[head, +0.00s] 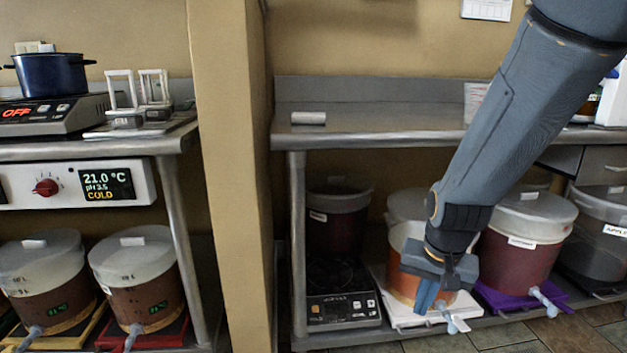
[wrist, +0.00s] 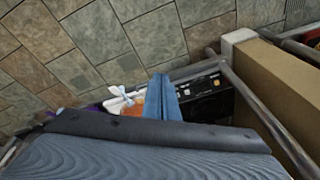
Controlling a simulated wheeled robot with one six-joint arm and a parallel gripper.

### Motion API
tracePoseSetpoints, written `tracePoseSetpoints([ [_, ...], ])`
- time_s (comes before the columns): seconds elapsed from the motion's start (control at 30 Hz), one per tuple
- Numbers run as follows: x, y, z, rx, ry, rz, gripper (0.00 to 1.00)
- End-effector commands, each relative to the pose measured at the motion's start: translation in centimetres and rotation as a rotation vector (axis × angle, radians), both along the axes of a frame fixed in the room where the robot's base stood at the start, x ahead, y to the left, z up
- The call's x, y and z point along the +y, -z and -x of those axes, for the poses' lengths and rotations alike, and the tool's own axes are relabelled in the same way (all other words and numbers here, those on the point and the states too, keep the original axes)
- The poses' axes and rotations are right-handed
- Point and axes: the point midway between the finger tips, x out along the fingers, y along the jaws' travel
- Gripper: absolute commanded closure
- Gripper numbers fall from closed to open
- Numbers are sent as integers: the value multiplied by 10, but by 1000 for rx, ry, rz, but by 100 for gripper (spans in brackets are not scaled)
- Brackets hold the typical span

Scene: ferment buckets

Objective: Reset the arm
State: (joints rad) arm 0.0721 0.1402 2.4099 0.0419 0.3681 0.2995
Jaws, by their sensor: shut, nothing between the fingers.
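My arm (head: 505,110) reaches down from the upper right in the head view, in front of the right-hand steel bench. My gripper (head: 426,308) hangs at its end with blue fingers pointing down. The fingers are together and hold nothing. It is in front of an orange-filled bucket (head: 401,284) on a white mat (head: 392,312), and hides part of that bucket. In the wrist view the blue fingers (wrist: 161,82) also lie together, with the tiled floor beyond them. I cannot tell whether the gripper touches the bucket.
A dark red bucket (head: 525,255) on a purple mat (head: 497,302) stands right of my gripper. A black hotplate (head: 343,308) is to its left on the low shelf. The steel benchtop (head: 380,117) is above. A tan pillar (head: 226,150) divides the benches. Tiled floor (wrist: 120,35) is open.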

Motion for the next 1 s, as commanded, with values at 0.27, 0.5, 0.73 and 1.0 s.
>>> tracePoseSetpoints([
  [0.27,28,-8,59,-9,-394,91,100],
  [0.5,77,-12,73,18,-516,75,100],
  [0.73,136,-18,100,56,-663,56,100],
  [1.0,195,-25,145,110,-836,41,100],
])
